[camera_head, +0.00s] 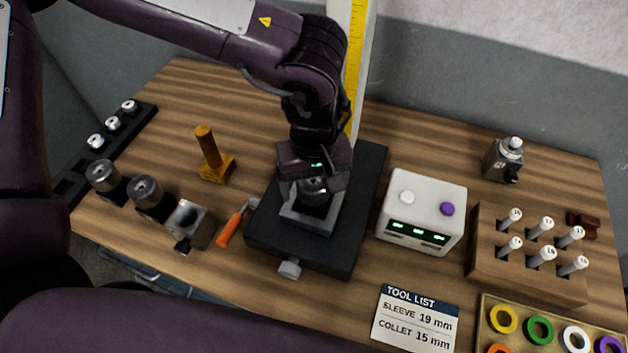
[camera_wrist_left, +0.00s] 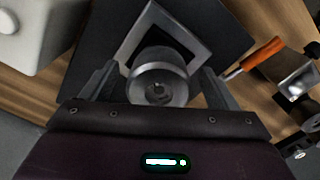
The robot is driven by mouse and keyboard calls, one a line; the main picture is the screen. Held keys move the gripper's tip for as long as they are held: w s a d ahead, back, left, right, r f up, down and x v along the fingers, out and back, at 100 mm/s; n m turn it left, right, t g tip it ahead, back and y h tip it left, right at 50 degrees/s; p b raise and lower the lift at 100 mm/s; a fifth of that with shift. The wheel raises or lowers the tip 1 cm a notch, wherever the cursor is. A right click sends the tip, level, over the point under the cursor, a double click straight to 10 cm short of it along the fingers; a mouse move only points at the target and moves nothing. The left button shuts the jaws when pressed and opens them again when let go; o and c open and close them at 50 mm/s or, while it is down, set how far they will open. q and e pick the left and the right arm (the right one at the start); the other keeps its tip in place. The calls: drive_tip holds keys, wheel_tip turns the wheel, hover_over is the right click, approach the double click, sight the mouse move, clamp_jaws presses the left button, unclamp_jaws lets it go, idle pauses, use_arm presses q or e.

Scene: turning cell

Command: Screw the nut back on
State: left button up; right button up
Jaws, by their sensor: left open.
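A round grey metal nut (camera_wrist_left: 158,76) with a small centre hole sits over the pale square frame of a fixture on the dark base plate (camera_head: 262,226). In the head view it shows only partly, under my left gripper (camera_head: 312,189). My left gripper points down, open, with one finger on each side of the nut in the left wrist view. Small gaps seem to show between the fingers and the nut. The thread under the nut is hidden. My right gripper is not in view.
A white box with green displays (camera_head: 422,212) stands right of the plate. An orange-handled tool (camera_head: 231,229), a metal block (camera_head: 188,226) and a wooden stand (camera_head: 214,163) are on the left. A peg rack (camera_head: 520,262) and a ring tray (camera_head: 530,337) are on the right.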

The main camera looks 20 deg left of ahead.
use_arm(q)
wheel_tip(320, 180, up, 8)
drive_tip(key=shift+f+b, duration=0.1)
drive_tip(key=shift+b, duration=0.65)
